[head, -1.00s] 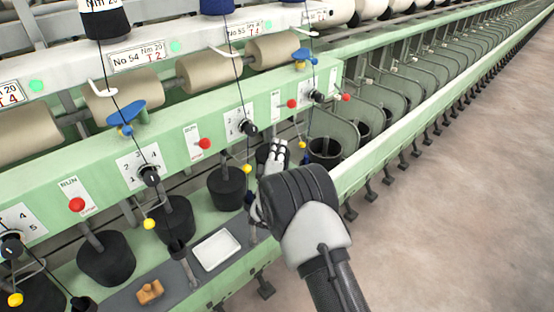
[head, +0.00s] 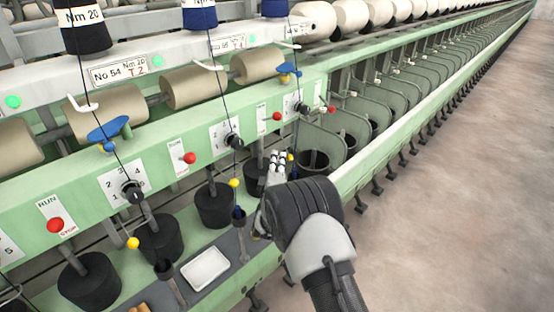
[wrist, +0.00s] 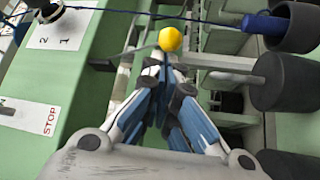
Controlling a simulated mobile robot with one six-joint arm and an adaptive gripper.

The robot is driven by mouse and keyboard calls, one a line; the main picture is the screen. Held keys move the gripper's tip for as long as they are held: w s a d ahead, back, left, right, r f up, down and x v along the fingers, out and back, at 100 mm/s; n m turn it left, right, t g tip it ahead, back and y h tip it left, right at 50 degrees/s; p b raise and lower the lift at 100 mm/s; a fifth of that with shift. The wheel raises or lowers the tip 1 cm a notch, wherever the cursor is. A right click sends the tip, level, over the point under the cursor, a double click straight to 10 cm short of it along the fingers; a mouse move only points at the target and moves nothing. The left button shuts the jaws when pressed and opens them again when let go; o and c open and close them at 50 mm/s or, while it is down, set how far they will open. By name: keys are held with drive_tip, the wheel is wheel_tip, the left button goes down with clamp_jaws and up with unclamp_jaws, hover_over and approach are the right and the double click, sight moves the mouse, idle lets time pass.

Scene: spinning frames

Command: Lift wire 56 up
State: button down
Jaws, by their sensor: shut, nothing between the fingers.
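My gripper (head: 275,165) is shut and empty in front of the green machine. In the wrist view its fingertips (wrist: 162,66) sit just below a yellow ball (wrist: 170,39) on a thin rod. A dark blue thread (wrist: 205,22) crosses the top of the wrist view, above the ball and apart from the fingers. In the head view a thread, probably wire 56 (head: 297,80), drops past the black dial (head: 301,109) to a yellow ball (head: 290,157) behind my gripper.
Labelled "54", the nearer left station has a black spool (head: 82,28); a blue spool (head: 199,14) hangs right of it. Black cylinders (head: 213,206) and a white tray (head: 205,269) lie below left. The STOP panel (wrist: 30,113) is close left of my fingers. Floor at right is clear.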

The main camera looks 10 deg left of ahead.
drive_tip(key=shift+r, duration=0.1)
drive_tip(key=shift+s+d+r+n+p, duration=0.1)
drive_tip(key=shift+s+d+n+p, duration=0.15)
drive_tip(key=shift+p, duration=0.25)
drive_tip(key=shift+n+g+p, duration=0.25)
drive_tip(key=shift+g+p, duration=0.05)
drive_tip(key=s+d+r+n+g+h+p, duration=0.1)
drive_tip(key=r+n+g+p, duration=0.4)
drive_tip(key=p, duration=0.9)
drive_tip(key=shift+s+d+n, duration=0.4)
drive_tip(key=shift+s+d, duration=0.45)
drive_tip(key=shift+d, duration=0.4)
drive_tip(key=shift+r, duration=0.1)
